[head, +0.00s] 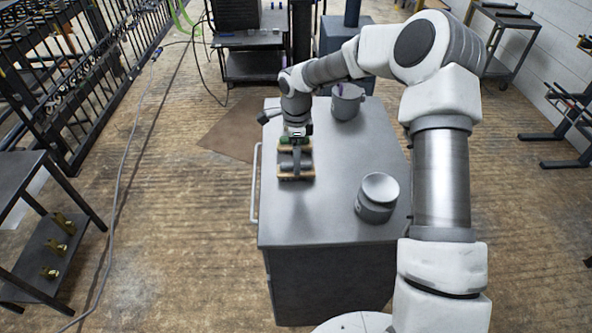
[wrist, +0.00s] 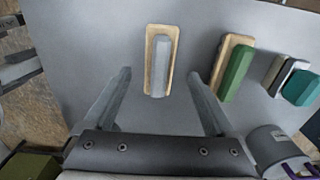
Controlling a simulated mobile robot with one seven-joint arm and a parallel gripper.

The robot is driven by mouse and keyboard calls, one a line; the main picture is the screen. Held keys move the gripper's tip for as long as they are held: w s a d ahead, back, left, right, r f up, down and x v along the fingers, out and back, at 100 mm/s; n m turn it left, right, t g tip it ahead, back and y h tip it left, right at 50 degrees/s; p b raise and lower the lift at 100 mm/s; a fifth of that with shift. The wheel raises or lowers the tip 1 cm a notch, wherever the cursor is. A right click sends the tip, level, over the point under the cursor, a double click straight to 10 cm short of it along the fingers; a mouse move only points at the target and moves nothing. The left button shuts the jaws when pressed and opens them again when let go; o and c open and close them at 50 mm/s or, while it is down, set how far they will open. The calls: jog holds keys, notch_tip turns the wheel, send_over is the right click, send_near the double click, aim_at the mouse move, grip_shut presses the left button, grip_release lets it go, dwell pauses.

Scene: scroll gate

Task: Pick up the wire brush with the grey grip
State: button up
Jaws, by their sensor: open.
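The brush with the grey grip (wrist: 160,66) lies on the grey cabinet top in the wrist view, its tan body showing around the grip. In the head view the same brush (head: 290,168) is at the near end of the group, partly covered by my gripper. My gripper (wrist: 160,74) is open, with one finger to each side of the grey-grip brush in the picture. It points down over the cabinet in the head view (head: 297,158). I cannot tell its height above the brush. The brush's bristles are hidden.
A green-grip brush (wrist: 235,70) lies close to the right, and a teal-grip brush (wrist: 300,87) beyond it. A grey pot (head: 346,106) stands at the back of the cabinet top (head: 330,220), and a round grey container (head: 375,205) at the front right. A handle rail (head: 254,185) runs along the left edge.

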aim_at(285, 171)
jog(key=shift+s+f, duration=0.1)
jog(key=shift+f, duration=1.8)
grip_shut()
